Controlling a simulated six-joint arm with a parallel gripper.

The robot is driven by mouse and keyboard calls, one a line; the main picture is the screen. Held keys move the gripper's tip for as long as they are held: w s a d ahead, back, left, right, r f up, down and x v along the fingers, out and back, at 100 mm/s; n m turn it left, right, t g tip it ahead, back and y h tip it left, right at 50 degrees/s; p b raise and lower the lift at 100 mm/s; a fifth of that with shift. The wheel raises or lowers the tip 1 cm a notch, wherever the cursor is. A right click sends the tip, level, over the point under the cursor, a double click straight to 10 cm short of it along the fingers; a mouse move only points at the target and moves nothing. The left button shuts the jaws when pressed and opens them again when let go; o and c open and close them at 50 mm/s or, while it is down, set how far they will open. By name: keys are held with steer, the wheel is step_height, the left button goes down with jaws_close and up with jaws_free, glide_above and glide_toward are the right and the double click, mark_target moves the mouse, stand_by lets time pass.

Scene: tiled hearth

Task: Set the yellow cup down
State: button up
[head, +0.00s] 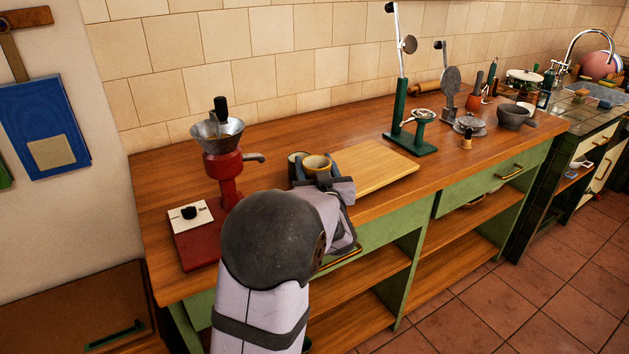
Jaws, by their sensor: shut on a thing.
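The yellow cup (317,162) shows its rim and upper part at the left end of a wooden board. My gripper (320,179) is shut on it from the near side. The gripper hides the cup's lower part, so I cannot tell whether its base touches the counter or the board. The cup looks about upright. A second, paler cup (295,158) is close behind it on the left, and I cannot tell whether they touch.
The wooden board (376,172) has a clear top. A red grinder (226,180) with a metal funnel stands left on the wooden counter (290,135). A green scale-like stand (403,120) rises behind the board. Several kitchen tools and a grey mortar (512,117) stand farther right.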

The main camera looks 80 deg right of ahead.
steer(key=shift+f, duration=2.2)
steer(key=shift+f, duration=0.1)
steer(key=o, duration=1.2)
steer(key=shift+c, duration=0.2)
steer(key=shift+f, duration=0.1)
steer(key=shift+o, duration=0.4)
steer(key=b+v, duration=0.1)
steer(key=v, duration=1.1)
steer(key=shift+f+b, duration=0.15)
steer(key=shift+b, duration=0.2)
